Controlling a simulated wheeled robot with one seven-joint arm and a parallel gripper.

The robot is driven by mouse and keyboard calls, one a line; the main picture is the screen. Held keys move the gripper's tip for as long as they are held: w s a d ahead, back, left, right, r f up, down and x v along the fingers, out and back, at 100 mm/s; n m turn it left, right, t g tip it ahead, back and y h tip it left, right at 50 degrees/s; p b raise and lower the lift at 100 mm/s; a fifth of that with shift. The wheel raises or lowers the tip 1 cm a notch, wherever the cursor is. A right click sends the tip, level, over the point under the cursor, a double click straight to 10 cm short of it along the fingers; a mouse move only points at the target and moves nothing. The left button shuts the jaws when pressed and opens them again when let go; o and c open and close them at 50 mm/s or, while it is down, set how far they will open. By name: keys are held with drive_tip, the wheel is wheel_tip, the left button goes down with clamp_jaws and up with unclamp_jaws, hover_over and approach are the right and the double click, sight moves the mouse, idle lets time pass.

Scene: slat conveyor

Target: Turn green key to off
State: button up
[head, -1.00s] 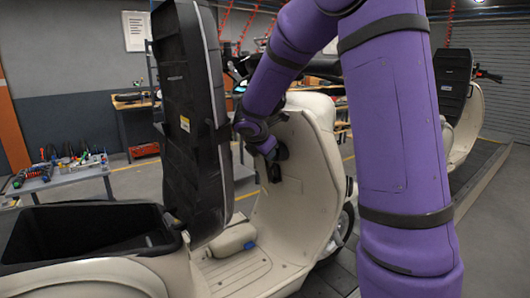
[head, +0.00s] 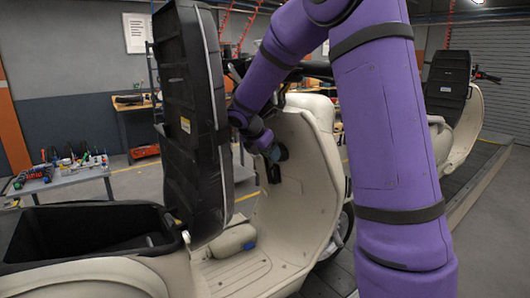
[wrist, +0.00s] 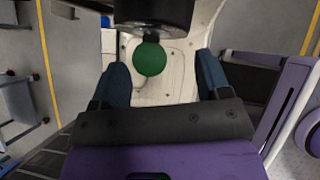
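The green key (wrist: 149,59) has a round head and shows in the wrist view, just below a dark cylindrical part (wrist: 152,14) at the top. My gripper (wrist: 162,72) is open. Its two blue fingers are to the left and right of the key in that picture, with a gap on each side, wider on the right. In the head view my gripper (head: 274,152) is at the inner face of the cream scooter's front shield (head: 305,165). The key cannot be made out in the head view. I cannot tell which position it is turned to.
The raised black seat (head: 190,120) stands upright left of my arm, close to it. The open storage bin (head: 80,235) is below it. A second scooter (head: 465,110) stands behind on the right. A tool table (head: 65,178) is at the left.

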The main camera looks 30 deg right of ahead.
drive_tip(key=shift+w+r, duration=0.3)
drive_tip(key=shift+w, duration=0.05)
drive_tip(key=v, duration=0.8)
drive_tip(key=shift+s, duration=0.25)
drive_tip(key=shift+f, duration=0.15)
drive_tip(key=shift+a, duration=0.1)
drive_tip(key=v, duration=0.5)
drive_tip(key=shift+s+a+r, duration=0.2)
drive_tip(key=shift+s+r, duration=0.05)
drive_tip(key=shift+r, duration=0.05)
